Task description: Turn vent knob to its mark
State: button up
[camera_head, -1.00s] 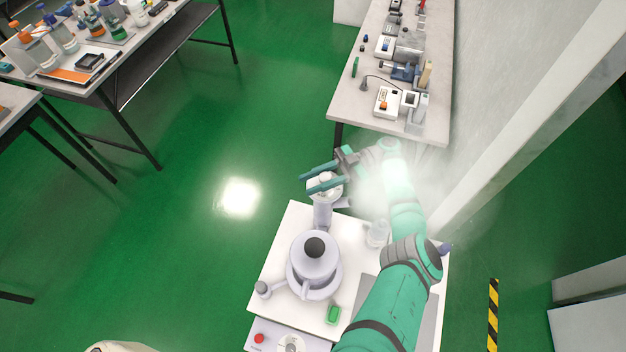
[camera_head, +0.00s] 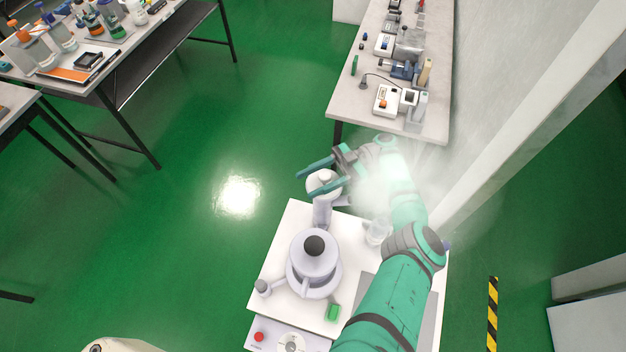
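A pale grey-lilac apparatus (camera_head: 316,262) with a round body and black cap stands on a white cart top. Its neck (camera_head: 322,212) runs toward the back and ends in a rounded head with a small white knob (camera_head: 325,176) on top. My gripper (camera_head: 303,185) is open at this head, with one teal finger on the far side of the knob and one on the near side. I cannot tell whether either finger touches it. Another grey knob (camera_head: 262,287) sits at the apparatus's left front. No mark is readable, and I cannot tell which knob is the vent knob.
The cart top (camera_head: 281,246) also holds a clear glass vessel (camera_head: 376,233) beside my arm and a green switch (camera_head: 333,313). A red button (camera_head: 259,337) is on its front panel. Pale vapour hangs by my wrist. A bench (camera_head: 346,101) with testers stands behind.

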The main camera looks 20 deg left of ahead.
jog(key=shift+r, duration=0.55)
notch_tip(320, 180, up, 2)
jog(key=shift+s+r, duration=0.15)
jog(key=s+d+r, duration=0.3)
jog(key=s+r, duration=0.6)
jog(key=s, duration=0.4)
jog(key=shift+s+d+r, duration=0.15)
jog(key=shift+d+r, duration=0.15)
jog(key=shift+r, duration=0.05)
